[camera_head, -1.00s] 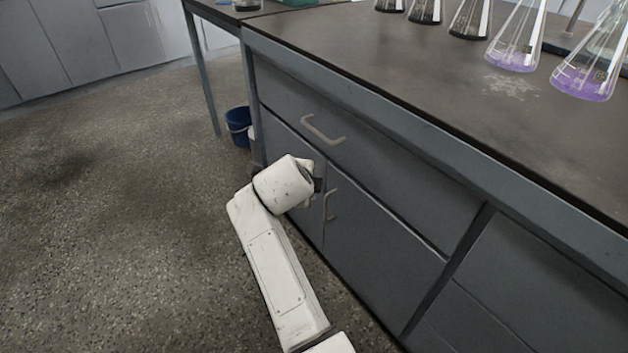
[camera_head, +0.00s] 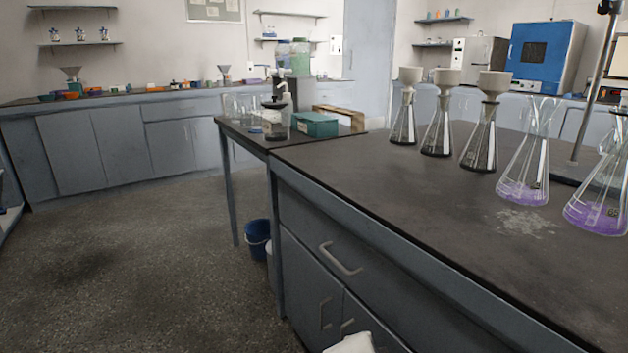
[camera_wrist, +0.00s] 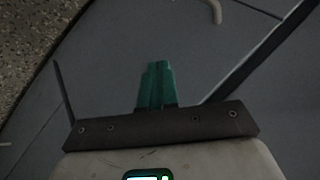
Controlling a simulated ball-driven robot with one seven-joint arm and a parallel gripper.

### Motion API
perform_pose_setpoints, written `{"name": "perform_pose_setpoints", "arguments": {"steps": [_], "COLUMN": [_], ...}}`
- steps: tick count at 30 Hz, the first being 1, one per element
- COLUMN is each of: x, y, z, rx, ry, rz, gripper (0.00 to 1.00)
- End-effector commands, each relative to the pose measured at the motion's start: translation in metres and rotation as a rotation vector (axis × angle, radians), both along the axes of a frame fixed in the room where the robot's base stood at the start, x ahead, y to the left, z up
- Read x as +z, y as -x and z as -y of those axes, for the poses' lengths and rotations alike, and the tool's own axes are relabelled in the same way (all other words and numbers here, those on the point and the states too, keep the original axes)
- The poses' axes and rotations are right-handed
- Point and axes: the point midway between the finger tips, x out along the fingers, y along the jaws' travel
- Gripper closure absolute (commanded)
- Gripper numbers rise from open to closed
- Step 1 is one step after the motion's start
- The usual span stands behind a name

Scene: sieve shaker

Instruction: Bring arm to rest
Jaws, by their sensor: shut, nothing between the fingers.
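My gripper (camera_wrist: 158,66) shows in the wrist view as green fingers closed together, with nothing between them. It points at the grey cabinet front (camera_wrist: 110,75) of the bench, with a pale handle (camera_wrist: 213,10) at the top. I cannot tell whether the fingertips touch the cabinet. In the head view only a small white piece of my arm shows at the bottom edge, in front of the cabinet doors; the gripper itself is out of that view.
The dark bench top (camera_head: 400,205) holds several conical flasks, two with purple liquid (camera_head: 522,190). A side table (camera_head: 240,135) carries a green box (camera_head: 315,124). A blue bucket (camera_head: 257,238) stands on the floor. Open floor (camera_head: 150,270) lies to the left.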

Motion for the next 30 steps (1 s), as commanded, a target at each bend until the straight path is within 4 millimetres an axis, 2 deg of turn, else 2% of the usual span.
{"name": "perform_pose_setpoints", "arguments": {"steps": [1,3,8,12,15,18,24,27,28,30], "x": [-0.018,-0.036,-0.068,-0.086,-0.094,-0.097,-0.093,-0.089,-0.082,-0.064], "y": [0.022,0.051,0.123,0.192,0.244,0.287,0.355,0.385,0.389,0.383], "z": [0.029,0.059,0.111,0.144,0.159,0.165,0.167,0.164,0.163,0.163], "rx": [0.051,0.144,0.370,0.595,0.769,0.927,1.188,1.309,1.334,1.329], "ry": [0.048,0.108,0.207,0.259,0.279,0.287,0.287,0.283,0.285,0.289], "rz": [-0.060,-0.143,-0.316,-0.450,-0.528,-0.579,-0.625,-0.631,-0.629,-0.628], "gripper": [1.00,1.00,1.00,1.00,1.00,1.00,1.00,1.00,1.00,1.00]}}
